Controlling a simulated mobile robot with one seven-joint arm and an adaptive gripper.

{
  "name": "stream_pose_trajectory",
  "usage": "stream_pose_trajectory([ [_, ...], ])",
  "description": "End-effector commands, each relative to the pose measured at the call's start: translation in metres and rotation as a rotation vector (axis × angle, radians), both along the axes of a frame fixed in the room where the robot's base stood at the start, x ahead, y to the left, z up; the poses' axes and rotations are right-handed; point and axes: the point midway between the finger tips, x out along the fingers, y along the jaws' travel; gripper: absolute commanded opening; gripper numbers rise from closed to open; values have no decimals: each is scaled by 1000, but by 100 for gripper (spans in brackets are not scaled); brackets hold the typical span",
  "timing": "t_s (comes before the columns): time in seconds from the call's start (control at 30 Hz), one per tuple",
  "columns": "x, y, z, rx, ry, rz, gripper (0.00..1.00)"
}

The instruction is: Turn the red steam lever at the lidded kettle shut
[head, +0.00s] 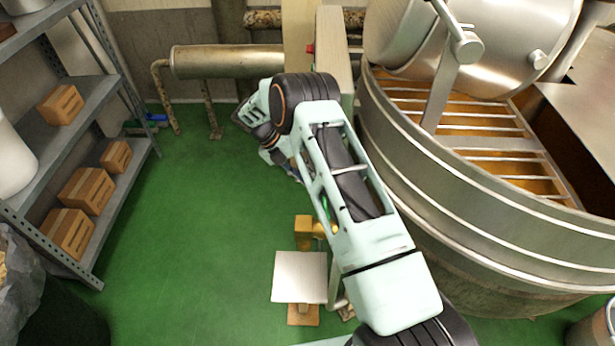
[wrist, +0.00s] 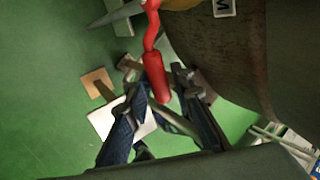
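The red steam lever (wrist: 156,75) shows in the wrist view, with a thin bent shank and a thicker grip at its lower end. My gripper (wrist: 160,88) is open, and its two dark fingers lie to the left and right of the grip in the picture. I cannot tell whether either finger touches it. A brownish curved wall (wrist: 222,60) with a white label stands right of the lever. In the head view I see a large round metal kettle (head: 470,185) at the right. The lever is not visible there, and my arm hides much of the area beside the kettle.
A metal shelf (head: 95,110) with cardboard boxes stands at the left. A horizontal pipe (head: 225,61) runs along the back. The green floor between shelf and arm is clear.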

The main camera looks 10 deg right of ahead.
Motion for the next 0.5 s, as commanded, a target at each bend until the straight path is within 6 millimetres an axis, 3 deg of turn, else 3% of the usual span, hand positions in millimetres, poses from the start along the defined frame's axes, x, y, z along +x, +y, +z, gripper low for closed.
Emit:
stream_pose_trajectory([
  [0.5,12,54,81,2,-2,2,22],
])
